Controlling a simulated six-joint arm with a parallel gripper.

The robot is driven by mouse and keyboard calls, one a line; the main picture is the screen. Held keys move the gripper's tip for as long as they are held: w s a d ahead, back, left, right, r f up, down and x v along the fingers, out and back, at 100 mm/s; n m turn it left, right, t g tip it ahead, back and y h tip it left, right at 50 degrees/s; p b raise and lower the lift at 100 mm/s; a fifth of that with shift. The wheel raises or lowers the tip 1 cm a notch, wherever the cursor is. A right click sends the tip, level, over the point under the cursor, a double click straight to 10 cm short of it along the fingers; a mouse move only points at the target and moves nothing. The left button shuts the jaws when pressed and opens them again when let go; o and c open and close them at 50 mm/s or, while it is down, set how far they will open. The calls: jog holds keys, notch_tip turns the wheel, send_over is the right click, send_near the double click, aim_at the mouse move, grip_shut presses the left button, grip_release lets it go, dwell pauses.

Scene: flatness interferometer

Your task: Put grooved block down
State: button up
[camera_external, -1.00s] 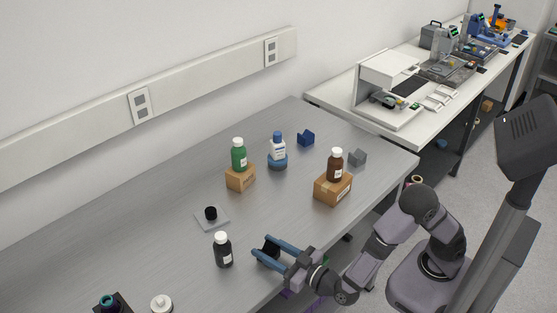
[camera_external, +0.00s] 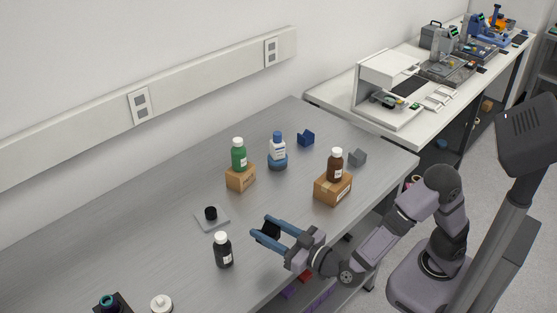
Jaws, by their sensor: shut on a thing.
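My gripper (camera_external: 262,227) has two blue fingers and reaches from the right over the front part of the grey table. It is shut on a small black block, the grooved block (camera_external: 270,231), which sits between the fingers. The fingers partly hide the block, and its groove cannot be made out at this size. The block appears to be held above the tabletop, but the exact gap cannot be told.
A dark bottle (camera_external: 223,250) stands close to the left of my gripper. A small plate (camera_external: 206,221) with a black knob lies behind it. Bottles on cardboard boxes (camera_external: 240,180) (camera_external: 332,191), a blue block (camera_external: 306,138) and a grey block (camera_external: 358,158) stand farther back.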

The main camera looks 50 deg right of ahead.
aim_at(268, 234)
jog(key=shift+r, duration=0.95)
notch_tip(268, 234, up, 12)
jog(key=p, duration=1.2)
jog(key=shift+f, duration=0.1)
